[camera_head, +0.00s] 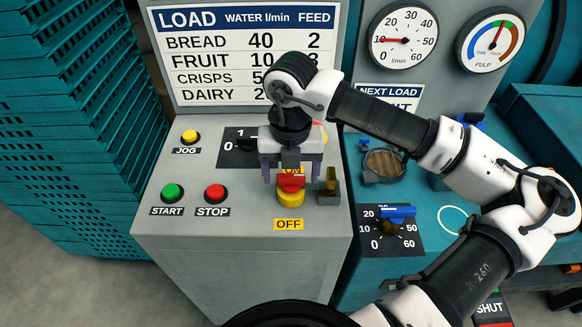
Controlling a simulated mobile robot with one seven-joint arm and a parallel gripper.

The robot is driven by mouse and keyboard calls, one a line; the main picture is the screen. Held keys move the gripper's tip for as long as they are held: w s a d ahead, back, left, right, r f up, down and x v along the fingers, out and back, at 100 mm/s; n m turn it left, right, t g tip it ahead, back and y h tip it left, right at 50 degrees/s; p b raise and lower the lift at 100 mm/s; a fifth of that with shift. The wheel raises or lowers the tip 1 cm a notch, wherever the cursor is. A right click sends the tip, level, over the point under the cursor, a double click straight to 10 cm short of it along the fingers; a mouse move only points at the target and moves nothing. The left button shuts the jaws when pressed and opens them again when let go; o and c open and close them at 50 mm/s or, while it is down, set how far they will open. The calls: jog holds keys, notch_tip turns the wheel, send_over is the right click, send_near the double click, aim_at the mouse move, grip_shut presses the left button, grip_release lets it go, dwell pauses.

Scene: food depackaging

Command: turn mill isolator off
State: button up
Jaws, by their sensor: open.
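The mill isolator is a red handle (291,181) on a round yellow base (291,198) on the sloped grey panel. A yellow OFF label (289,224) sits below it, and an ON label (292,170) shows partly above it behind my gripper. My gripper (291,177) is open and points down over the isolator, with one finger to each side of the red handle. My gripper hides part of the handle's upper side. I cannot tell whether the fingers touch it or exactly which label it points to.
A small dark block with a yellow tag (329,182) stands right beside the isolator. Green START (172,193), red STOP (215,193) and yellow JOG (189,137) buttons lie to the left. A half-hidden selector plate (230,150) is behind my gripper. A blue-handled dial (397,213) is to the right.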

jog(key=shift+c, duration=0.3)
jog(key=c, duration=1.3)
